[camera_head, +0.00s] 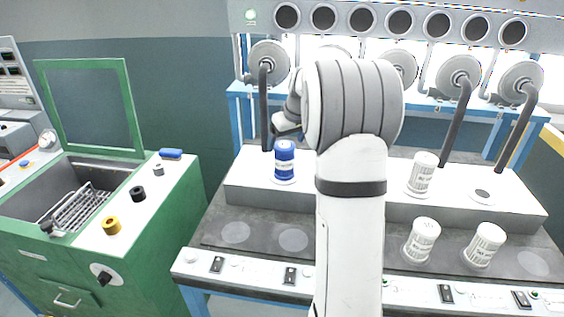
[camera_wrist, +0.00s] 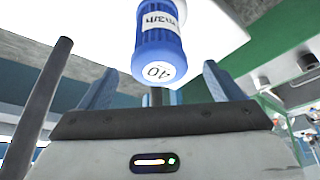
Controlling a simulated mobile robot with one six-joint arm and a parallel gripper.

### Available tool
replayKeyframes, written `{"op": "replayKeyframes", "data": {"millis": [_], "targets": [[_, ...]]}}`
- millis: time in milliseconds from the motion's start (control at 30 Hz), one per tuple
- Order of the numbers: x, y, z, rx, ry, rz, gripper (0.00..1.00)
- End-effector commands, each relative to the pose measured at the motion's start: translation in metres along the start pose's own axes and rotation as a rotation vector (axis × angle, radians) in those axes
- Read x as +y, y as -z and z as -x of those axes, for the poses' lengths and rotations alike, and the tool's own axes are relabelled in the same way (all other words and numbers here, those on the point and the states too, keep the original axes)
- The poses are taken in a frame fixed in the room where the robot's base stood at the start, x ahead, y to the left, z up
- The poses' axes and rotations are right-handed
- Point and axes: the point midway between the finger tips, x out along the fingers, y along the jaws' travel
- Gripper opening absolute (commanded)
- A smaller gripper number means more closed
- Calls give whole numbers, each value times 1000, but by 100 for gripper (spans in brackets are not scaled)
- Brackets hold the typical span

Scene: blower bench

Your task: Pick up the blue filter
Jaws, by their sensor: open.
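The blue filter (camera_head: 284,160) stands upright on the raised white step of the bench, left of my arm in the head view. It has a white label band. In the wrist view the blue filter (camera_wrist: 158,48) shows at the top, with "40" on its pale end. My gripper (camera_wrist: 155,88) is open and empty, its two blue-grey fingers spread wide. The filter appears beyond the fingertips, roughly in line with the gap, and I see no contact. In the head view my gripper is mostly hidden behind my arm.
White filters stand on the right, one on the step (camera_head: 422,174) and two on the lower grey surface (camera_head: 421,240), (camera_head: 484,245). A dark pipe (camera_head: 264,105) hangs close behind the blue filter. A green washing unit (camera_head: 150,225) stands left. Empty round spots lie in front of the blue filter.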

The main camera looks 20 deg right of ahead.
Motion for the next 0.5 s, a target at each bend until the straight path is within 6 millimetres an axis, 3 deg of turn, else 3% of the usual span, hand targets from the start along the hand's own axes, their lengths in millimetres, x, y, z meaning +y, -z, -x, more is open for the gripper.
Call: {"op": "replayKeyframes", "data": {"millis": [500], "targets": [[2,-8,-66,-3,1,-1,86]]}}
